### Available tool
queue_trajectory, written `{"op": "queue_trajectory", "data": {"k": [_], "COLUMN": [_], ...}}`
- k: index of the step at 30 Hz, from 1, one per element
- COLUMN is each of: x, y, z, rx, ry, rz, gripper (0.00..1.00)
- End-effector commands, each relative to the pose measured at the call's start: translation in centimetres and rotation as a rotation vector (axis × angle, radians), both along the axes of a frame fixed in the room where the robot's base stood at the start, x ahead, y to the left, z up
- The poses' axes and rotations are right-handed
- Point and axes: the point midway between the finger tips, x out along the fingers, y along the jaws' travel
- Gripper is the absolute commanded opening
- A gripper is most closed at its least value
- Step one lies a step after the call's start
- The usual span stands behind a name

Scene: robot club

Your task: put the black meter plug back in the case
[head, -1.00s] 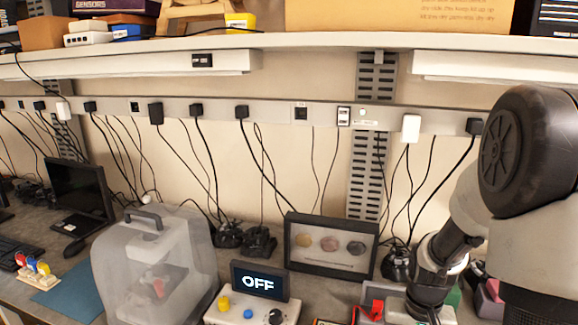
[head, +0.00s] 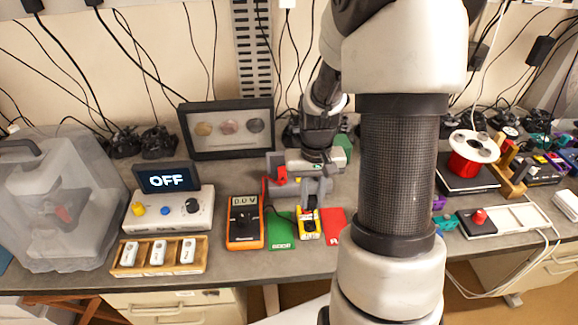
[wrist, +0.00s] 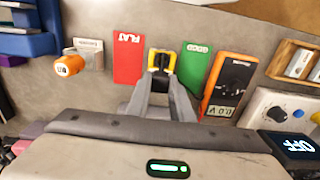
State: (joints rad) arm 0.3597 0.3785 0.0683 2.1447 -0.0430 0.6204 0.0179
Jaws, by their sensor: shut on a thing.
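My gripper (wrist: 161,88) points down at the bench, its fingertips closed on a small black piece (wrist: 160,62), which looks like the meter plug. The black piece sits between the sides of a yellow U-shaped holder (wrist: 153,52). I cannot tell whether it is still seated or lifted. In the head view the yellow holder (head: 309,235) lies between the green and red cards, with my gripper (head: 311,200) over its far end. The orange meter (head: 244,225) lies to the left, reading about 0.0 V. A translucent case with a handle (head: 60,200) stands at the far left.
The green card (head: 281,231) and red card (head: 333,222) flank the holder. A control box with an OFF screen (head: 168,180) and a wooden tray of white blocks (head: 120,262) are left. An orange cylinder (wrist: 68,66) lies beyond the red card. My arm covers the bench right of centre.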

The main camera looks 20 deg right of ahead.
Motion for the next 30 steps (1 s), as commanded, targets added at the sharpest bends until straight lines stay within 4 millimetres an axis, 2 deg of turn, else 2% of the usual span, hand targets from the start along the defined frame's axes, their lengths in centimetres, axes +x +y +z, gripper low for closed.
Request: {"op": "queue_trajectory", "data": {"k": [9,13,16,21,30], "x": [9.6,12.2,13.2,13.7,13.7], "y": [-5.8,-7.7,-8.6,-8.9,-8.9], "z": [1.8,2.5,2.8,2.7,1.0], "rx": [0.0,-0.001,0.0,0.0,0.0], "ry": [-0.003,-0.002,-0.001,0.0,0.0], "rz": [-0.002,-0.003,-0.002,0.0,-0.001], "gripper": [0.01,0.01,0.01,0.01,0.01]}}
